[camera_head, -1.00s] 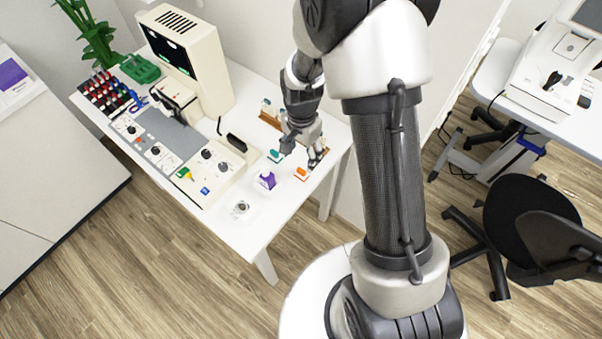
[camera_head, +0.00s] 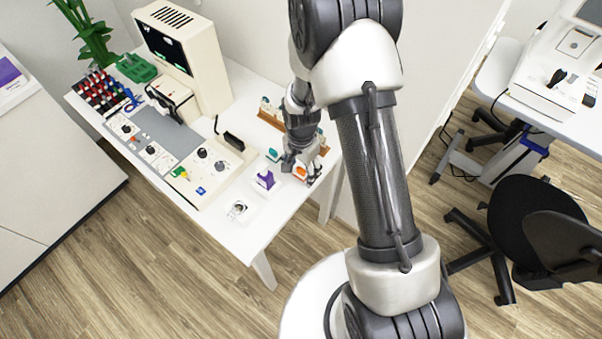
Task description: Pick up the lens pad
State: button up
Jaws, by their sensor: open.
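My gripper (camera_head: 299,169) is open and pointing down at the near right part of the white table (camera_head: 231,237). Its fingers are around or just above a small white item with an orange top (camera_head: 300,172); I cannot tell whether they touch it. A similar white item with a teal top (camera_head: 273,155) lies just left of the gripper. A small purple and white box (camera_head: 264,180) stands nearer the table's front edge. A small pale piece with a dark round centre (camera_head: 239,208) lies at the near corner. I cannot tell for sure which of these is the lens pad.
A brown wooden rack (camera_head: 270,118) with small bottles stands behind the gripper, partly hidden by my arm. A cream control panel (camera_head: 210,170) and a tall cream machine (camera_head: 190,55) fill the table's left side. A black chair (camera_head: 530,235) stands right.

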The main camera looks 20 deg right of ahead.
aim_at(301, 169)
jog(key=shift+c, duration=0.4)
jog(key=c, duration=0.8)
notch_tip(301, 169, up, 20)
jog(key=p, duration=0.5)
jog(key=shift+p, duration=0.4)
jog(key=shift+o, duration=0.9)
jog(key=c, duration=0.3)
jog(key=shift+c, duration=0.2)
